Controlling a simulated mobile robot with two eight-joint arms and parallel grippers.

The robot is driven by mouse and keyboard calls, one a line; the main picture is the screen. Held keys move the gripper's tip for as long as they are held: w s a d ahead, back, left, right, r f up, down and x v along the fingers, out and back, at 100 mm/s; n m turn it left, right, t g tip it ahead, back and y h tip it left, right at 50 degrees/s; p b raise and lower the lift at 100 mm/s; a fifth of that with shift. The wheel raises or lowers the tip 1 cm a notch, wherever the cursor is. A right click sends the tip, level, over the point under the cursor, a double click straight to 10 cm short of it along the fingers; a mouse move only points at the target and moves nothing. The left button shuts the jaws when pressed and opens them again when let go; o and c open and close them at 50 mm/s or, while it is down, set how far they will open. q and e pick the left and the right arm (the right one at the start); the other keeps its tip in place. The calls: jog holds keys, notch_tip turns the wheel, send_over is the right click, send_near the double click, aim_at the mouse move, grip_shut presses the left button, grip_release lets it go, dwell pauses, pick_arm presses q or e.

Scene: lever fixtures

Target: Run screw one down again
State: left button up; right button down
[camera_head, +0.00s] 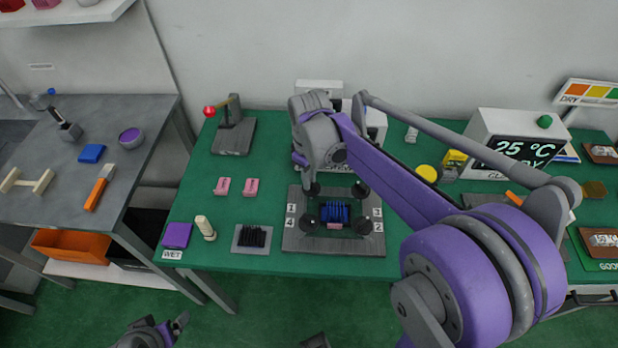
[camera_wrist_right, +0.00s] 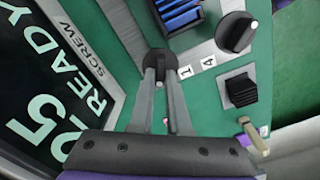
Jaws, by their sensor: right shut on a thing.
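A dark grey fixture plate (camera_head: 333,245) lies on the green bench with a blue finned block (camera_head: 336,213) in its middle and black knob screws at its corners, labelled 1 to 4. My right gripper (camera_wrist_right: 160,76) is shut on the black knob of screw one (camera_wrist_right: 158,57), beside label 1 (camera_wrist_right: 185,72). In the head view that knob (camera_head: 312,189) is at the plate's back left, under my right wrist. Screw four (camera_wrist_right: 237,32) stands beside label 4, untouched. My left gripper (camera_head: 165,331) is partly cut off at the bottom edge; its jaws are unclear.
A black finned block (camera_head: 252,236), a cream peg (camera_head: 205,228) and a purple pad (camera_head: 177,235) by a WET label lie left of the plate. Two pink pads (camera_head: 236,186) lie behind them. A READY display (camera_wrist_right: 55,95) stands close beside my right gripper in the wrist view.

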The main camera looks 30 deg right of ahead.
jog(key=m, duration=0.5)
jog(key=shift+d+m, duration=0.15)
jog(key=shift+m, duration=0.15)
jog(key=m, duration=0.5)
jog(key=shift+d, duration=0.15)
jog(key=m, duration=0.5)
jog(key=shift+s+d+m, duration=0.1)
jog(key=shift+m, duration=0.3)
jog(key=shift+s+m, duration=0.15)
jog(key=shift+m, duration=1.95)
jog(key=c, duration=0.9)
grip_release()
